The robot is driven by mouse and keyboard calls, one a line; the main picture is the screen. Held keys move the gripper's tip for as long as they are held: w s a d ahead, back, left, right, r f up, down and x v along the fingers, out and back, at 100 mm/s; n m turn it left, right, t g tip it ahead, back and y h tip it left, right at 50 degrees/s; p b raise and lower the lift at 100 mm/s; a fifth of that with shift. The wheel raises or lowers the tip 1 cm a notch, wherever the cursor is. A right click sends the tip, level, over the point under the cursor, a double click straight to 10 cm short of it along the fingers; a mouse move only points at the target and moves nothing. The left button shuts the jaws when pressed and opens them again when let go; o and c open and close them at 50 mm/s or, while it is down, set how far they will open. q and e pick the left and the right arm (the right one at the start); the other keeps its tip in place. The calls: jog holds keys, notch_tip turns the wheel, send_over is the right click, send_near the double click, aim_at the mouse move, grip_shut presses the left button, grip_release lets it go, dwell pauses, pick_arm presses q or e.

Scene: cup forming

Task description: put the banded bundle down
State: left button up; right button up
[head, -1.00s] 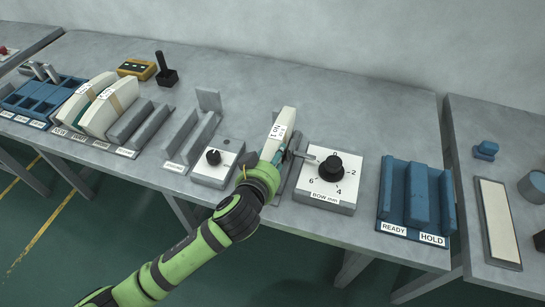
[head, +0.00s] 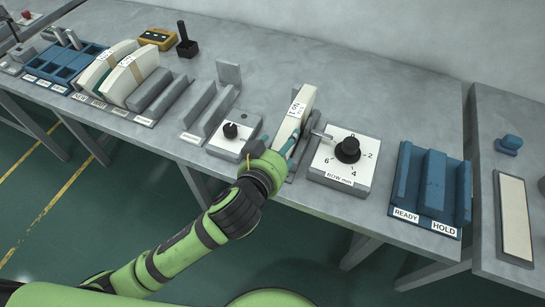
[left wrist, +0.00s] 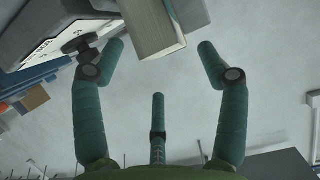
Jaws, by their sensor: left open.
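In the left wrist view the bundle's end (left wrist: 153,28) lies between and just beyond the open fingertips (left wrist: 162,46), with gaps on both sides. The bundle's lower part is partly hidden by my gripper in the head view. My right gripper is not in view.
The BOW mm dial box (head: 345,160) is close on the right, a smaller knob box (head: 233,134) on the left. A blue READY/HOLD rack (head: 432,185) stands empty further right. Two cream bundles (head: 129,76) stand in a far-left rack. An empty grey rack (head: 208,112) lies between.

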pick_arm(q)
jog(key=v, duration=0.6)
